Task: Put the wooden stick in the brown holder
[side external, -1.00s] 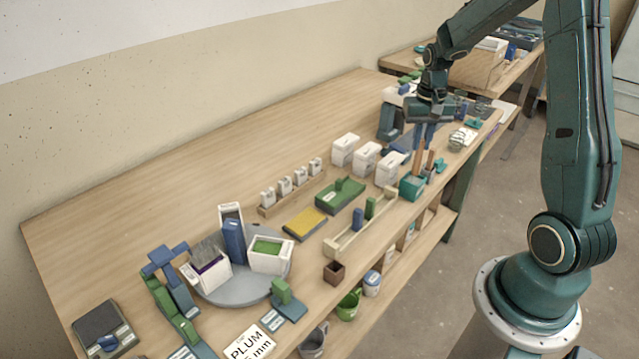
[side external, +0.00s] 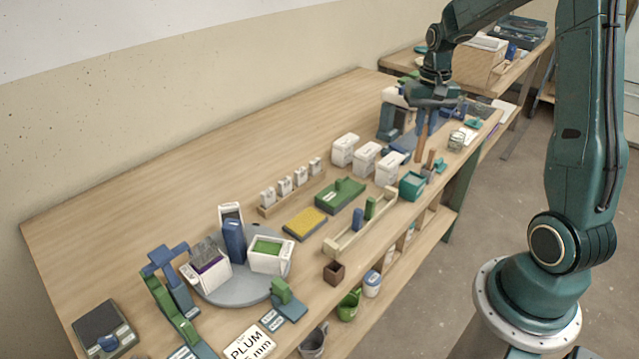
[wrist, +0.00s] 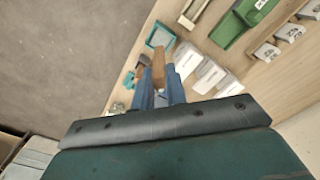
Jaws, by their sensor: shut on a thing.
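My gripper (side external: 426,122) is over the far right part of the bench, shut on the wooden stick (side external: 421,150), which hangs roughly upright below the fingers. In the wrist view the stick (wrist: 158,66) shows between the two blue fingers of my gripper (wrist: 160,90). The brown holder (side external: 334,273) is a small dark square cup with an open top. It stands near the bench's front edge, to the left of and nearer than my gripper in the side view. It is not recognisable in the wrist view.
A teal open box (side external: 412,186) stands just below the stick, with brown upright pieces (side external: 431,160) behind it. White containers (side external: 366,158), a green tray (side external: 340,195) and a wooden rack (side external: 360,224) lie between my gripper and the brown holder. A grey turntable (side external: 240,292) is farther left.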

